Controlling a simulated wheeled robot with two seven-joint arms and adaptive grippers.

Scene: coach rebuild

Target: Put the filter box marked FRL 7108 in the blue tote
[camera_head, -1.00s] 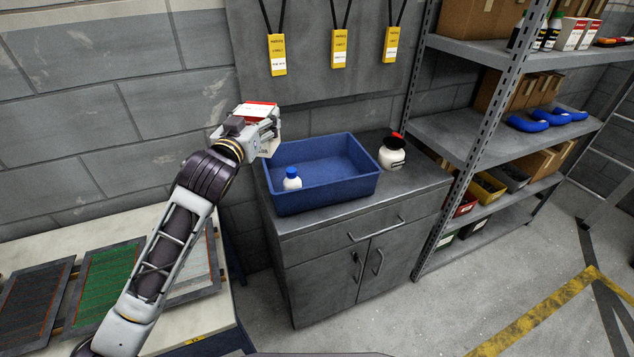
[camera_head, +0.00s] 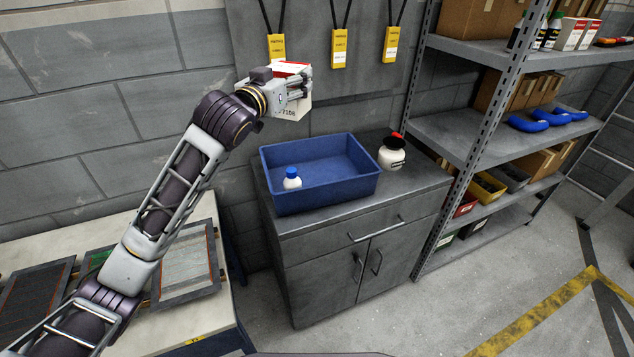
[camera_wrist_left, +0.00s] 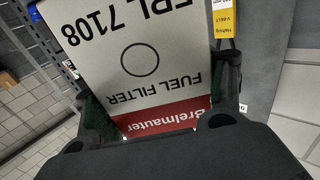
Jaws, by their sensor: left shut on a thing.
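My left gripper (camera_head: 296,90) is shut on a white filter box (camera_head: 293,112) with a red band. In the left wrist view the box (camera_wrist_left: 150,55) fills the space between the fingers and reads FRL 7108 and FUEL FILTER, upside down. My gripper holds it in the air above the back left of the blue tote (camera_head: 350,188). The tote stands on the grey cabinet, with a small white bottle with a blue cap (camera_head: 292,179) inside at its left. The rest of the tote floor that shows is bare. My right gripper is not in view.
A white round jar with a black and red top (camera_head: 392,152) stands right of the tote on the cabinet (camera_head: 415,185). Yellow tags (camera_head: 339,48) hang on the wall panel behind. A metal shelf unit (camera_head: 450,135) stands at the right. A bench with framed panels (camera_head: 187,264) lies at the lower left.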

